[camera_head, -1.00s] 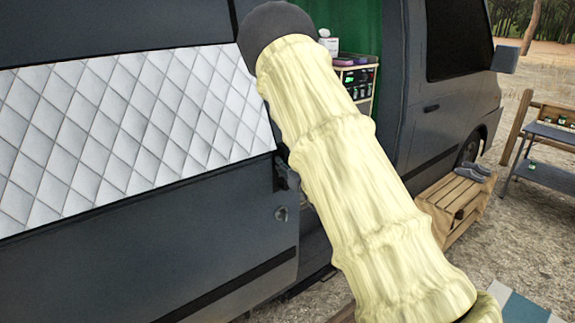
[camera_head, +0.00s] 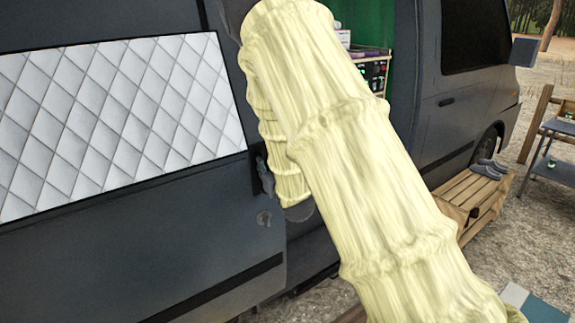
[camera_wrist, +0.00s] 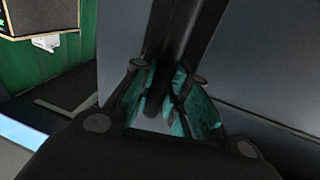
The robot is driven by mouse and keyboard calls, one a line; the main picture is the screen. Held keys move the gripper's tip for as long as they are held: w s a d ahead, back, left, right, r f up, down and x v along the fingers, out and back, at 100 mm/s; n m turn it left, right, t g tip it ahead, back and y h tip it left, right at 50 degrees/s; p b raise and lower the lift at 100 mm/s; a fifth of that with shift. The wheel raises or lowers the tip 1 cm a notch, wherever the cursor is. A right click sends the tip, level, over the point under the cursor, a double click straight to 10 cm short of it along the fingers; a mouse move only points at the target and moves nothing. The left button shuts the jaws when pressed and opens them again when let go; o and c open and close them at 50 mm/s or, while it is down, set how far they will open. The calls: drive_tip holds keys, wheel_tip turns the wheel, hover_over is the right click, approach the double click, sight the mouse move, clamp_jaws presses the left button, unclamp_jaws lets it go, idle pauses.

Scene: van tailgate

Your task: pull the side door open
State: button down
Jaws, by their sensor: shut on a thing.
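The grey side door (camera_head: 130,255), with a white quilted panel, stands partly open at the left in the head view. Its dark handle (camera_head: 262,172) is at the door's right edge, beside my arm. In the wrist view, my gripper (camera_wrist: 168,100) has its teal-padded fingers closed around the dark handle bar (camera_wrist: 185,40). In the head view my pale-sleeved arm hides the fingers and part of the doorway.
The van's green interior (camera_head: 404,40) and a shelf (camera_head: 374,75) show through the doorway. A wooden crate step (camera_head: 470,198) with grey shoes on it stands below right. A small table (camera_head: 558,150) is at the far right.

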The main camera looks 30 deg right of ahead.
drive_tip(key=shift+a+r, duration=0.2)
drive_tip(key=shift+a, duration=0.05)
drive_tip(key=c, duration=1.8)
unclamp_jaws()
drive_tip(key=shift+d, duration=0.45)
drive_tip(key=o, duration=0.4)
drive_tip(key=shift+w+d+f, duration=0.1)
drive_tip(key=shift+d+f, duration=0.15)
drive_tip(key=shift+d, duration=0.15)
drive_tip(key=shift+a+r, duration=0.15)
drive_tip(key=shift+a, duration=0.15)
drive_tip(key=shift+s, duration=0.6)
drive_tip(key=s, duration=0.7)
drive_tip(key=s+a, duration=0.1)
drive_tip(key=s, duration=0.2)
drive_tip(key=shift+s+a, duration=0.1)
drive_tip(key=shift+s, duration=0.3)
